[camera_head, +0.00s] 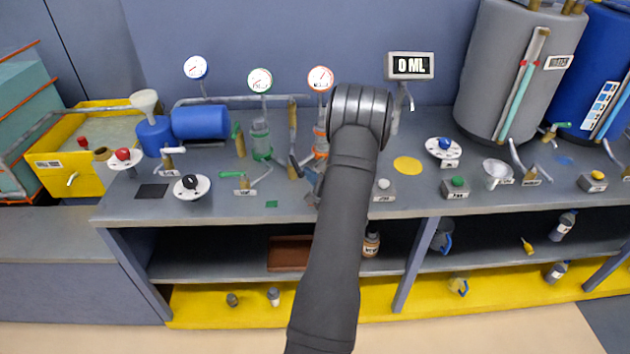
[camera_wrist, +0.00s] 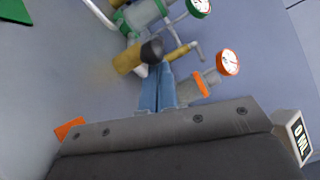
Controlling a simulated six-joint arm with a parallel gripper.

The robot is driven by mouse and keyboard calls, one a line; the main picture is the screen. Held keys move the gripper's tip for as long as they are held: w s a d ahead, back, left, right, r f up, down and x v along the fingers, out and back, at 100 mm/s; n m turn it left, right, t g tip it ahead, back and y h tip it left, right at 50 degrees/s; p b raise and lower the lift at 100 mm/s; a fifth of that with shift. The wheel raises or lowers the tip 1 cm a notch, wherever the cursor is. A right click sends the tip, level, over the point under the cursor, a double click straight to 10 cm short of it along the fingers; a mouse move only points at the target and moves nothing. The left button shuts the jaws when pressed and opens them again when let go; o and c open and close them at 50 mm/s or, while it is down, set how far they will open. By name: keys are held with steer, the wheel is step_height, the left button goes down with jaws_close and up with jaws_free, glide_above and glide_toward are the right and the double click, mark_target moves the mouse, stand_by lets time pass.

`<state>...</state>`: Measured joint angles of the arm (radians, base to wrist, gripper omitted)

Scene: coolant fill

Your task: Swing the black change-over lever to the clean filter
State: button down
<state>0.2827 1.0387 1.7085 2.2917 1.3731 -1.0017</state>
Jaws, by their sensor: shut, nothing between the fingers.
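The black change-over lever (camera_head: 295,161) stands at the brass valve between the two filters on the bench. In the wrist view its dark end (camera_wrist: 152,50) overlaps a brass piece (camera_wrist: 127,60). The green-banded filter (camera_head: 261,140) is left of the lever and the orange-banded filter (camera_head: 320,143) is right, partly behind my arm. They also show in the wrist view, green (camera_wrist: 143,15) and orange (camera_wrist: 193,86). My gripper (camera_wrist: 155,70) is shut and empty, its blue-grey fingertips just below the lever's dark end. I cannot tell whether they touch. My arm hides most of the gripper in the head view.
Gauges ringed green (camera_head: 260,80) and orange (camera_head: 320,79) rise above the filters. A blue cylinder (camera_head: 201,122) lies left. A green-handled valve (camera_head: 238,174) sits in front of the green filter. A display (camera_head: 410,66) reads 0 ML. A yellow disc (camera_head: 407,165) lies right of my arm.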

steer(key=shift+s+a, duration=0.25)
steer(key=shift+a, duration=0.15)
stand_by(0.5)
steer(key=shift+s+a, duration=0.3)
steer(key=shift+a, duration=0.3)
steer(key=shift+s+a, duration=0.2)
steer(key=shift+a, duration=0.55)
steer(key=shift+s+a, duration=0.15)
steer(key=shift+a, duration=0.55)
steer(key=shift+w+a, duration=0.15)
steer(key=shift+a, duration=1.35)
steer(key=shift+w+a+r, duration=0.2)
steer(key=shift+w+a, duration=0.05)
steer(key=shift+a, duration=0.5)
steer(key=shift+r, duration=0.1)
steer(key=shift+a, duration=0.1)
steer(key=s+a+f, duration=0.1)
steer(key=s+a, duration=0.2)
steer(key=s, duration=0.6)
steer(key=shift+a+f, duration=0.2)
steer(key=shift+a, duration=0.1)
